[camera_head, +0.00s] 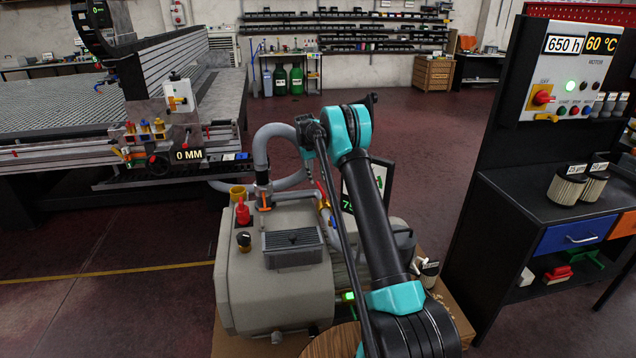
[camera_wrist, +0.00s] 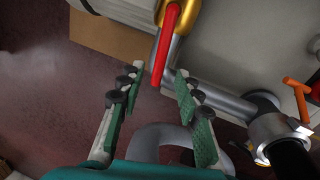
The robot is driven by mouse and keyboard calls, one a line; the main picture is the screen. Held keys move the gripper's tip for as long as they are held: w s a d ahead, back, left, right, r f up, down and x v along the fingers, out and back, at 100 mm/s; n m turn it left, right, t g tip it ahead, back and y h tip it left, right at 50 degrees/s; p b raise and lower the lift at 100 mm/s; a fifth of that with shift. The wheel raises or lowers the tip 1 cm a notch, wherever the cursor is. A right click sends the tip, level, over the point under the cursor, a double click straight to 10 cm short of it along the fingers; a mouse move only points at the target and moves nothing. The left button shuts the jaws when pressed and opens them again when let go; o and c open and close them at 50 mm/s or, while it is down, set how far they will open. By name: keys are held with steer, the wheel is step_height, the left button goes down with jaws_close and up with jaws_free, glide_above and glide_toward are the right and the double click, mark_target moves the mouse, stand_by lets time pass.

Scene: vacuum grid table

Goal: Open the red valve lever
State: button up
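The red valve lever (camera_wrist: 166,45) is in the top middle of the wrist view, on a yellow valve body (camera_wrist: 180,12). In the head view the red lever (camera_head: 322,192) shows as a thin strip beside my arm, above the grey machine. My gripper (camera_wrist: 158,78) is open, with its two green-padded fingers apart. The free end of the lever appears between the fingertips in the picture. I see no clear contact, and cannot tell the depth between them. In the head view my arm hides most of the gripper.
An orange handle (camera_wrist: 297,88) on a grey pipe fitting is at the right of the wrist view. A grey hose (camera_head: 268,150) rises behind the machine (camera_head: 250,285). A black cabinet (camera_head: 490,250) stands at the right. Open floor (camera_head: 120,250) lies at the left.

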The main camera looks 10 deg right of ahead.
step_height(320, 180, up, 8)
steer(key=a, duration=0.1)
steer(key=shift+s+a+r, duration=0.15)
steer(key=shift+a+r, duration=0.05)
steer(key=shift+a, duration=0.1)
